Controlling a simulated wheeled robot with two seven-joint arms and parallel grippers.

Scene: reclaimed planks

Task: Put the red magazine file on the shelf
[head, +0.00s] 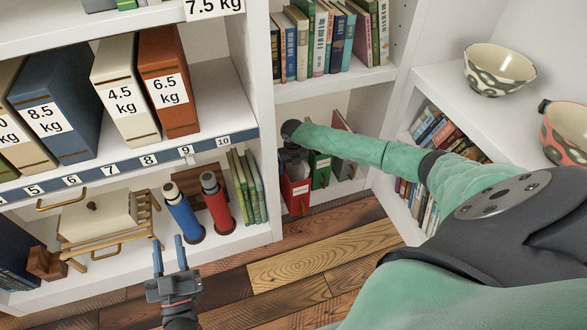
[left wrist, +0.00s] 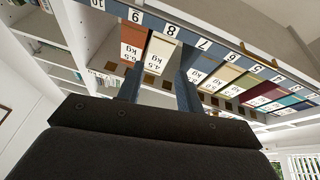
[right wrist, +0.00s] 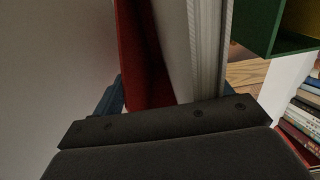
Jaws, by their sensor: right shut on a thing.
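The red magazine file (head: 295,196) stands in the lower compartment of the white shelf unit, at its left side by the divider. My right gripper (head: 293,158) reaches into that compartment and is shut on the file. The right wrist view shows the red file (right wrist: 142,50) and pale pages between the fingers, close up. The fingertips are mostly hidden in both views. My left gripper (head: 168,254) is open and empty, low in front of the left shelves. The left wrist view looks up past its two spread fingers (left wrist: 158,92).
A green magazine file (head: 320,170) stands just right of the red one. Books (head: 325,40) fill the compartment above. Blue (head: 182,212) and red (head: 216,204) bottles stand left of the divider. Weight-labelled binders (head: 168,82) stand above them. Bowls (head: 499,70) sit at right.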

